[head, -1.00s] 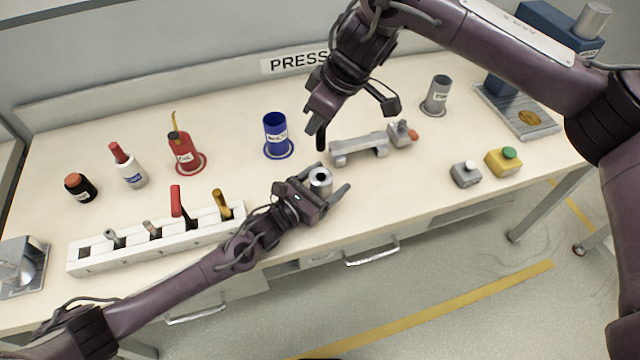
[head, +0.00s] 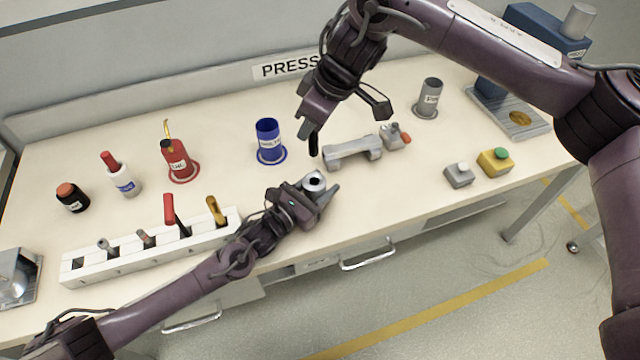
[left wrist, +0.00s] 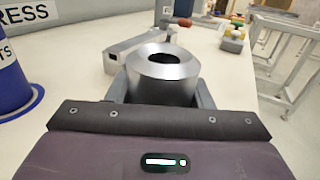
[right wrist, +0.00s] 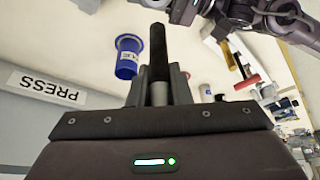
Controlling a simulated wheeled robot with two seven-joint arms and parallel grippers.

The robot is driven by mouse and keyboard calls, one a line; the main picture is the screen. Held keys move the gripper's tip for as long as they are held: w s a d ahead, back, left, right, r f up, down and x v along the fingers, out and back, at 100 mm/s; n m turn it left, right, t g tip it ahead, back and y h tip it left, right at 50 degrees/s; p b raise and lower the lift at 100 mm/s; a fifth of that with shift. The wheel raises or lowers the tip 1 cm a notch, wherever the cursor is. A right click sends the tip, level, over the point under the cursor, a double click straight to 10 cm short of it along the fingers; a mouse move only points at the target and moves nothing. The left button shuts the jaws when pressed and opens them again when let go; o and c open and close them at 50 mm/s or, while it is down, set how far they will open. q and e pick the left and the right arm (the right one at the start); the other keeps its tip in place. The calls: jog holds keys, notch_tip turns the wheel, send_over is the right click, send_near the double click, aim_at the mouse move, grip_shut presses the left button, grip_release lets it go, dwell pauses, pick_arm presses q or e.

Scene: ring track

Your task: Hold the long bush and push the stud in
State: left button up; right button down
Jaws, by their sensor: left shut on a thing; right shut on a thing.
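The long bush (head: 314,181) is a grey metal cylinder with a dark bore in its top. My left gripper (head: 318,193) is shut around it near the front edge of the bench, and it stands upright. The bush also shows in the left wrist view (left wrist: 163,72), bore facing up. My right gripper (head: 311,122) is shut on the stud (head: 313,146), whose black end points down just behind and above the bush in the head view; the two are apart. In the right wrist view the stud (right wrist: 158,55) shows a black rod and a grey shank between the fingers.
A grey clamp-like fixture (head: 352,152) lies right of the stud. A blue cup (head: 268,140), red bottle (head: 175,160) and white tool rack (head: 150,250) stand to the left. Two button boxes (head: 495,163) (head: 458,175) and a press (head: 515,115) are at right.

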aim_at(314, 154)
dwell(0.6)
jog(key=n, duration=0.1)
jog(key=n+g, duration=0.1)
jog(key=n, duration=0.2)
jog(key=shift+s+r+n+g, duration=0.15)
jog(key=shift+r+n+g, duration=0.1)
jog(key=shift+n+g, duration=0.15)
jog(key=n, duration=0.2)
jog(key=r+n+g, duration=0.1)
jog(key=n, duration=0.1)
jog(key=shift+r+g, duration=0.1)
jog(key=shift+g, duration=0.2)
notch_tip(314, 154, down, 10)
jog(key=shift+s+r, duration=0.1)
jog(key=shift+r, duration=0.05)
jog(key=shift+f, duration=0.6)
jog(key=c, duration=1.3)
grip_release()
